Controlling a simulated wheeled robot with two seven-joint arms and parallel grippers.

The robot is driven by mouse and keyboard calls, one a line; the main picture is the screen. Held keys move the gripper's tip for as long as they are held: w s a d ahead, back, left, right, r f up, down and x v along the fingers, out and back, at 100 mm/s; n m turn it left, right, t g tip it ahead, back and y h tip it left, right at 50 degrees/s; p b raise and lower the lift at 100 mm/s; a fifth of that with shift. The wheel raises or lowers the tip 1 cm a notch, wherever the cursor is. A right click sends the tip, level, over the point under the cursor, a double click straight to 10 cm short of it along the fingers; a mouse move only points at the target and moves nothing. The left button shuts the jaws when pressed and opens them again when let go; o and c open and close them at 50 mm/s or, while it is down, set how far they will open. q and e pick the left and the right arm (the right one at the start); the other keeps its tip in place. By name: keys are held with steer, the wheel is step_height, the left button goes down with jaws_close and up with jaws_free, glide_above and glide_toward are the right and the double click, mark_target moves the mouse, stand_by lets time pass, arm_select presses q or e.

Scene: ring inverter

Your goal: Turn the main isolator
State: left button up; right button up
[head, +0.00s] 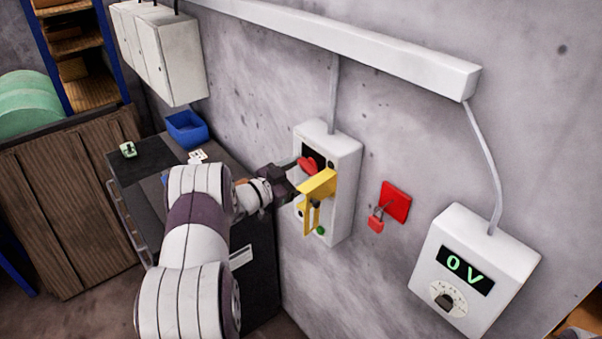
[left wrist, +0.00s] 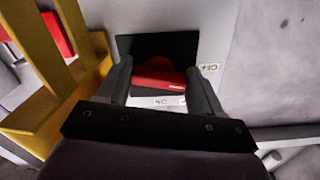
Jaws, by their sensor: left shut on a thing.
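The main isolator is a pale grey wall box (head: 346,165) with a black plate and a red handle (head: 307,164) on its front. My left gripper (head: 295,170) is at the handle. In the left wrist view my left fingers (left wrist: 160,82) stand on either side of the red handle (left wrist: 158,77), shut on it. An OFF label (left wrist: 208,67) lies right of the black plate there, and an ON label (left wrist: 170,101) below the handle. I cannot tell exactly which mark the handle points to. My right gripper is not in view.
A yellow bracket (head: 318,186) juts from the box close beside my gripper. A red padlock (head: 376,224) hangs from a red wall plate (head: 395,202). A meter (head: 470,270) reads 0 V. A dark bench with a blue bin (head: 186,130) stands at left.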

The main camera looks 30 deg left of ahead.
arm_select(q)
steer(key=m+b, duration=0.6)
steer(key=b, duration=0.4)
steer(key=m+b, duration=0.7)
steer(key=b, duration=0.4)
steer(key=shift+w+a+f, duration=0.1)
steer(key=shift+a+f, duration=0.05)
steer(key=shift+a, duration=0.05)
steer(key=shift+r+m+b, duration=0.35)
steer(key=shift+m+b, duration=0.85)
steer(key=shift+b, duration=0.25)
steer(key=o, duration=0.8)
steer(key=shift+r, duration=0.1)
steer(key=b+v, duration=0.2)
steer(key=v, duration=1)
steer(key=shift+s+a+b, duration=0.2)
steer(key=shift+s+b, duration=0.1)
steer(key=shift+b, duration=0.05)
